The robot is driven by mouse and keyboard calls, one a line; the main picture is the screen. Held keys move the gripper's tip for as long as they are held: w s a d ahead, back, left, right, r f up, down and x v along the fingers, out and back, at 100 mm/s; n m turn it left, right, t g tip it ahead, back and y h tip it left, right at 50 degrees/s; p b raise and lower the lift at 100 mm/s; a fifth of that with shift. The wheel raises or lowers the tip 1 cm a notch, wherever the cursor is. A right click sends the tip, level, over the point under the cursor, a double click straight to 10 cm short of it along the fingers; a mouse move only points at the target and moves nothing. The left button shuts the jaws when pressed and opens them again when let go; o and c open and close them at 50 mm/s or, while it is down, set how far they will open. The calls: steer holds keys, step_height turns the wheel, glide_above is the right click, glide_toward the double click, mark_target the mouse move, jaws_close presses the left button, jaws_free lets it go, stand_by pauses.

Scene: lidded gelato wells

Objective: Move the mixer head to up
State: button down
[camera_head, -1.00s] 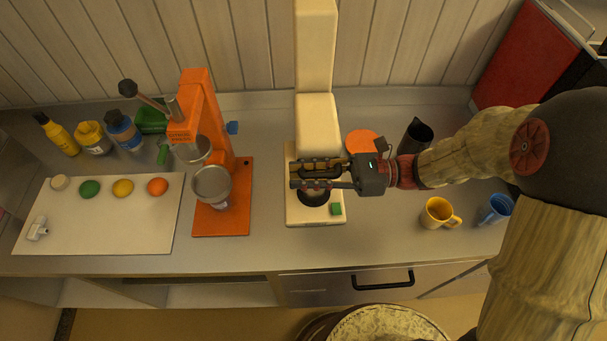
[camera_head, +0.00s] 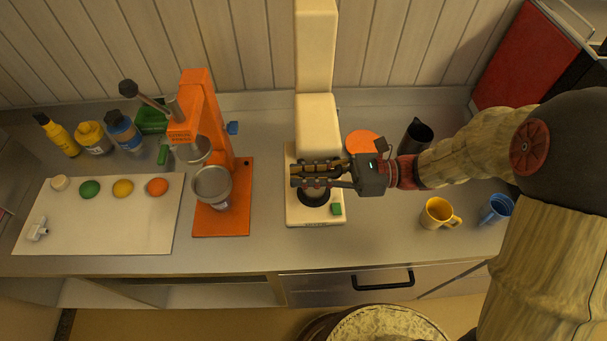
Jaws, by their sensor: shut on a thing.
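The cream mixer stands on the counter in the middle. Its base (camera_head: 297,213) has a dark round seat (camera_head: 313,197) and a green button (camera_head: 337,209). Its column (camera_head: 318,118) rises at the back. The mixer head (camera_head: 316,45) extends up above the column, against the panelled wall, and looks raised; its top is cut off by the picture edge. My gripper (camera_head: 302,174) reaches in from the right, low over the base in front of the column. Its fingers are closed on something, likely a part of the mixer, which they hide.
An orange citrus press (camera_head: 238,210) stands to the left, beside a white board (camera_head: 100,225) with fruit. Bottles (camera_head: 92,138) are behind the board. On the right are a dark pitcher (camera_head: 416,137), a yellow mug (camera_head: 437,213), a blue mug (camera_head: 495,208) and an orange disc (camera_head: 362,142).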

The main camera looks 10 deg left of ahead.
step_height(320, 180, up, 14)
steer(key=p, duration=1.3)
steer(key=shift+w+f, duration=0.15)
steer(key=c, duration=2.3)
jaws_free()
steer(key=shift+o, duration=1.1)
steer(key=shift+f, duration=0.1)
